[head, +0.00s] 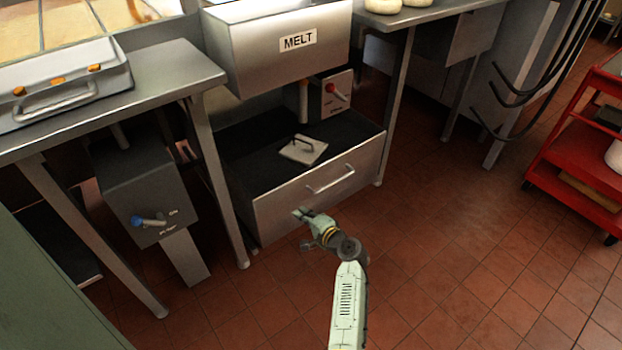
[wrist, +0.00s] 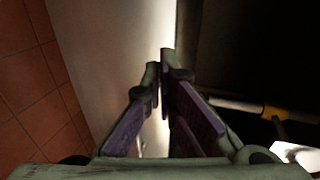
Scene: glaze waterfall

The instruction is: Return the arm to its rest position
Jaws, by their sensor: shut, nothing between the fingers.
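My gripper (head: 304,214) is at the end of my pale green arm, in front of the steel drawer (head: 277,213) below the MELT box. In the wrist view my gripper (wrist: 160,75) shows its two fingers with tips close together and nothing between them. The fingertips are near a pale metal face (wrist: 105,40); I cannot tell whether they touch it. The drawer stands open, with a bar handle (head: 331,180) on its front.
A flat plate with a handle (head: 303,149) lies in the drawer. A steel table (head: 150,80) stands at left, over a dark box with a blue-knobbed lever (head: 148,221). A red cart (head: 577,150) stands at right. The tiled floor (head: 450,250) is clear.

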